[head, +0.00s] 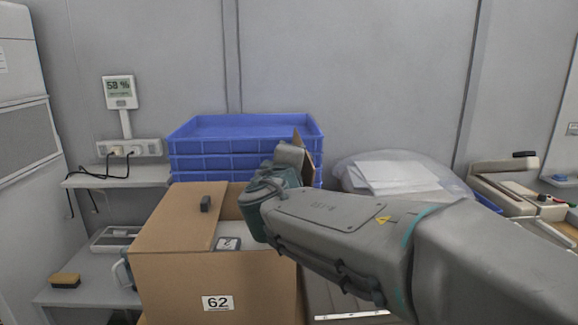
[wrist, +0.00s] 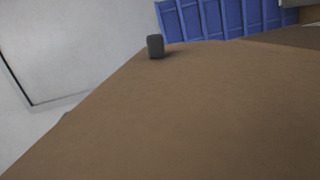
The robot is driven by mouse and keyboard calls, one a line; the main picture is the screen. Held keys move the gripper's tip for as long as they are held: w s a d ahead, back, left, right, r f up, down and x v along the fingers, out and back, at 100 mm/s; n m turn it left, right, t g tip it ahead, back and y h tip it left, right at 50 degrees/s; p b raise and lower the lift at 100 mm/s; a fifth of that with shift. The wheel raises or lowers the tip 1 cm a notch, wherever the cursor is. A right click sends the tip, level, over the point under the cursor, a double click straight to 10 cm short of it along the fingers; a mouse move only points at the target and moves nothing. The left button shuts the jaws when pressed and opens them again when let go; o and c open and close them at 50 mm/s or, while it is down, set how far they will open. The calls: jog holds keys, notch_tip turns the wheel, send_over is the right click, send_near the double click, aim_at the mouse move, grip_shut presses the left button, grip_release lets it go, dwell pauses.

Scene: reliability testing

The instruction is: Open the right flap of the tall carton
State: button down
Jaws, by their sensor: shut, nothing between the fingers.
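The tall carton (head: 215,285), brown with a "62" label, stands left of centre in the head view. Its left flap (head: 178,215) lies flat across the top. A brown cardboard panel, seemingly the right flap (head: 303,145), stands up behind my gripper (head: 288,156), mostly hidden by it. My gripper is shut and empty above the carton's right side, close to that panel; I cannot tell whether they touch. The opening shows a grey item with a white label (head: 228,243) inside. In the wrist view, a brown cardboard surface (wrist: 180,110) fills most of the picture.
A small dark block (head: 206,203) sits on the left flap, also in the wrist view (wrist: 155,46). Stacked blue crates (head: 215,145) stand behind the carton. A bag with white sheets (head: 395,175) lies to the right. A shelf (head: 115,178) is at left.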

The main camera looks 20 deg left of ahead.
jog(key=shift+a, duration=0.1)
jog(key=s+a+r+b, duration=0.1)
jog(key=s, duration=1)
jog(key=shift+s+a, duration=0.25)
jog(key=shift+a, duration=0.1)
